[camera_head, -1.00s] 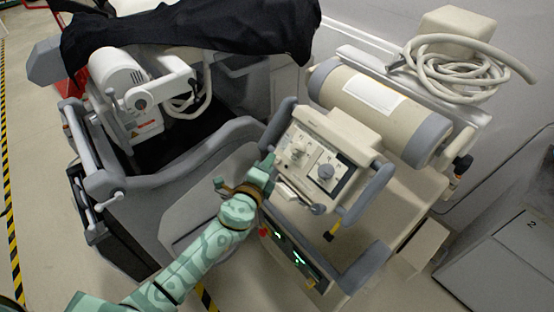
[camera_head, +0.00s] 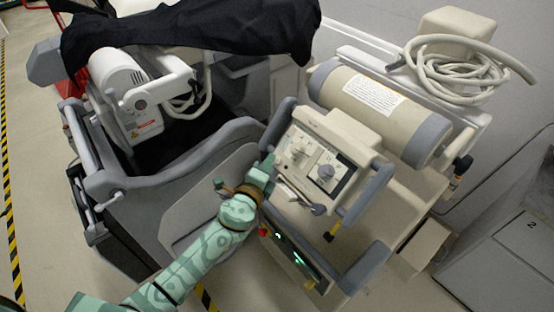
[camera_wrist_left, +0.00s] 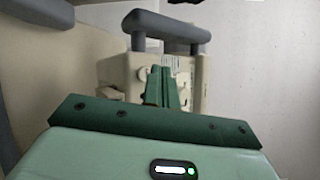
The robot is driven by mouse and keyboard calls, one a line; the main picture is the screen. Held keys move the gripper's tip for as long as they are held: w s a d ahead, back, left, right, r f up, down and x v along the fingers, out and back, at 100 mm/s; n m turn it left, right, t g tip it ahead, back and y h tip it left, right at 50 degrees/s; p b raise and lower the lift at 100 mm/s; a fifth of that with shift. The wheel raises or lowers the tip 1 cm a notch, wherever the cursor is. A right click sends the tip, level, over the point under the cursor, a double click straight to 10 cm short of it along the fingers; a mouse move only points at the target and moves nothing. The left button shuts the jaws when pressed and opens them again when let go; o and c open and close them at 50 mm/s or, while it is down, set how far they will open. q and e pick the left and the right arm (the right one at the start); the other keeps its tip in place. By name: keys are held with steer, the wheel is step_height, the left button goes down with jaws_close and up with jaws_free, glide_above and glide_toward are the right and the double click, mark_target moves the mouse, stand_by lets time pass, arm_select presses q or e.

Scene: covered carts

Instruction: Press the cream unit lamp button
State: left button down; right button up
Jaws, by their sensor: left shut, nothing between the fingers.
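The cream unit (camera_head: 335,142) stands on the right-hand cart, with knobs and dials on its sloping panel (camera_head: 315,165). My left gripper (camera_head: 268,164) is shut and empty, with its tips at the panel's left edge. In the left wrist view its green fingers (camera_wrist_left: 161,86) are together in front of the cream unit (camera_wrist_left: 185,75). I cannot tell whether the tips touch the panel. The lamp button cannot be made out; it may be hidden by the fingers or too small to see. My right gripper is not in view.
Grey handles (camera_head: 366,193) flank the unit. A cream cylinder (camera_head: 375,105) lies behind it, with a coiled hose (camera_head: 450,62) farther back. A grey cart (camera_head: 200,160) with a white device (camera_head: 130,90) stands at left under a black cover (camera_head: 200,30).

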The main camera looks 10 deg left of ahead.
arm_select(q)
steer(key=shift+f, duration=0.1)
stand_by(0.6)
steer(key=shift+w+d+f+b, duration=0.2)
steer(key=shift+w+d+b, duration=0.1)
steer(key=shift+b, duration=0.1)
steer(key=shift+w+f, duration=0.15)
steer(key=shift+f, duration=0.05)
stand_by(0.5)
steer(key=shift+d+f+b, duration=0.2)
steer(key=shift+f+b, duration=0.15)
steer(key=shift+b, duration=0.25)
stand_by(0.5)
steer(key=shift+s+a+r+p, duration=0.15)
steer(key=shift+s+r+p, duration=0.05)
steer(key=shift+r+p, duration=0.35)
steer(key=shift+s+a, duration=0.1)
steer(key=shift+r, duration=0.15)
